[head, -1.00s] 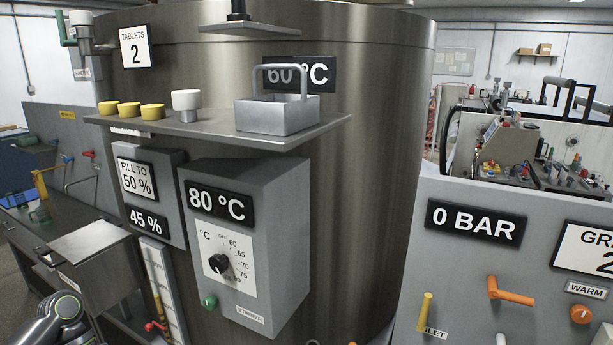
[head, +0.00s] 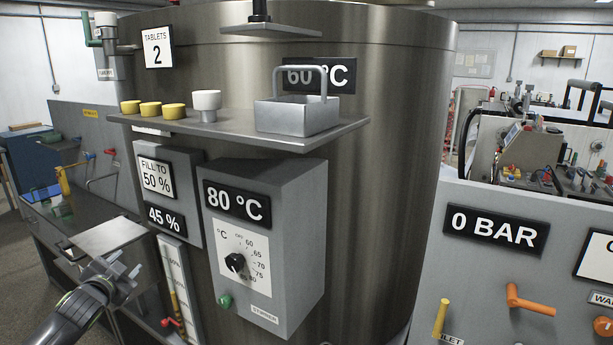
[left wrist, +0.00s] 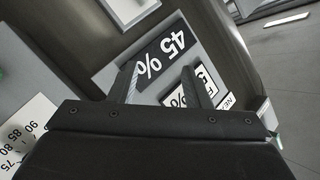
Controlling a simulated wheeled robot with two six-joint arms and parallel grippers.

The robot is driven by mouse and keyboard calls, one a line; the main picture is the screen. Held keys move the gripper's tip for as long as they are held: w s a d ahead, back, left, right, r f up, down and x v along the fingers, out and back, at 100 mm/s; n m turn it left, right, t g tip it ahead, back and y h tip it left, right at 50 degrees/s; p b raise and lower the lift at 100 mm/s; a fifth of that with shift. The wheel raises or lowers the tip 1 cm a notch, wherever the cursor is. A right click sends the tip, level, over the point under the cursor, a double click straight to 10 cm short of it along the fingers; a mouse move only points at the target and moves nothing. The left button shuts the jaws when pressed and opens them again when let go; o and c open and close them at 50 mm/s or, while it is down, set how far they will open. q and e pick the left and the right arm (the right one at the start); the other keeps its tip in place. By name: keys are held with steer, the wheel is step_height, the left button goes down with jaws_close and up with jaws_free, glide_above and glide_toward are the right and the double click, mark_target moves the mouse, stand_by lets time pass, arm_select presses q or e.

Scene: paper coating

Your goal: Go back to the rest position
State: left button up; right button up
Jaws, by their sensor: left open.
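My left gripper (head: 127,268) is at the lower left in the head view, in front of the metal bin with a flat lid (head: 108,236). Its jaws are open and nothing shows between them. In the left wrist view the two fingers (left wrist: 158,82) stand apart, with the 45 % display (left wrist: 165,58) behind them. My right gripper is not in view.
A big steel tank (head: 385,170) carries a shelf (head: 235,132) with yellow tablets (head: 150,110), a white knob-like piece (head: 206,103) and a handled metal basket (head: 298,117). Below is the 80 °C control box (head: 300,240) with a black dial (head: 235,262). A valve panel (head: 480,270) stands at right.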

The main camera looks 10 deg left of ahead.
arm_select(q)
steer(key=s+d+f+n+g, duration=0.1)
steer(key=s+d+f+g, duration=0.1)
steer(key=s+f, duration=0.8)
steer(key=s+d+f+n+g, duration=0.1)
steer(key=s+f+g, duration=0.2)
steer(key=f, duration=1.4)
steer(key=s+d+f+n+g, duration=0.1)
steer(key=s+d+f+g, duration=0.1)
steer(key=s+f, duration=0.8)
steer(key=s+d+f+n+g+h, duration=0.1)
steer(key=s+d+f+g, duration=0.1)
steer(key=s+d+f, duration=0.7)
steer(key=s+d+f+n+g+h, duration=0.1)
steer(key=s+d+f+g, duration=0.35)
steer(key=s, duration=0.65)
steer(key=s+d+f+g+h, duration=0.1)
steer(key=s+d+f, duration=0.75)
steer(key=s, duration=0.25)
step_height(320, 180, down, 12)
steer(key=b, duration=1)
steer(key=shift+r+n+b, duration=0.2)
steer(key=shift+n+b, duration=0.1)
steer(key=shift+b, duration=0.1)
